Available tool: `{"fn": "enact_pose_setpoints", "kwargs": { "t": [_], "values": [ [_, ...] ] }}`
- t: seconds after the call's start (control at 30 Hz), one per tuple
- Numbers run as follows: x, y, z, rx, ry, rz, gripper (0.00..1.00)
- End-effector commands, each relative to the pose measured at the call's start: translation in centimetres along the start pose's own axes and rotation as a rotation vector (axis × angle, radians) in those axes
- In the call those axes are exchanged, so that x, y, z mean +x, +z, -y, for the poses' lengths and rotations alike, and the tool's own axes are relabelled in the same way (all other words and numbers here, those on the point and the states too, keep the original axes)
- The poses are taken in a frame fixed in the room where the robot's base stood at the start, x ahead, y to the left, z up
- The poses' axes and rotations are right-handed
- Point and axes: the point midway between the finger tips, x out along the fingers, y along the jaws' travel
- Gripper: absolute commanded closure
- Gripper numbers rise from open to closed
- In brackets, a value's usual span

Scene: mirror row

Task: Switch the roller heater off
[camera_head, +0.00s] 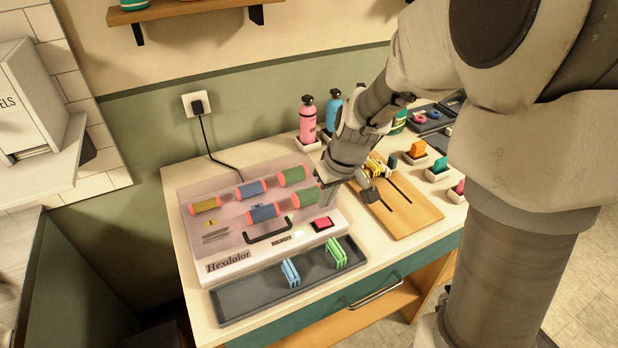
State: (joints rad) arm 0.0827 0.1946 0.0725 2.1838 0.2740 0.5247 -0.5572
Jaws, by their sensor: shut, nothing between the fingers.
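The roller heater (240,258), a pale box labelled Hexdalor, stands on the table with several coloured rollers under what looks like a clear lid with a black handle (268,234). A red rocker switch (323,223) sits in a dark frame at the right of its front panel. Left of the switch are a small pale lit patch and a small marked strip; I cannot read them. My gripper (328,194) is shut and empty, pointing down just above and behind the switch, near the lid's right edge. I cannot tell if it touches anything.
A dark tray (235,304) with blue and green clips lies in front. A wooden board (418,208) is at right. Pink (308,122) and blue bottles stand behind. A black cord runs to the wall plug (197,105). My arm hides part of the right side.

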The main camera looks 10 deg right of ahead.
Motion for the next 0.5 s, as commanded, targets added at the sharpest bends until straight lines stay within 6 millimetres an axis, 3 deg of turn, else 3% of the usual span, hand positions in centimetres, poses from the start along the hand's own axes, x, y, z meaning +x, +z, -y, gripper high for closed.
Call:
{"fn": "enact_pose_setpoints", "kwargs": {
  "t": [0.2, 0.5],
  "values": [
    [4.0, 0.6, 0.2, -0.001, -0.002, 0.003, 1.00],
    [6.0, 1.1, 0.5, -0.001, 0.000, 0.000, 1.00]
  ]
}}
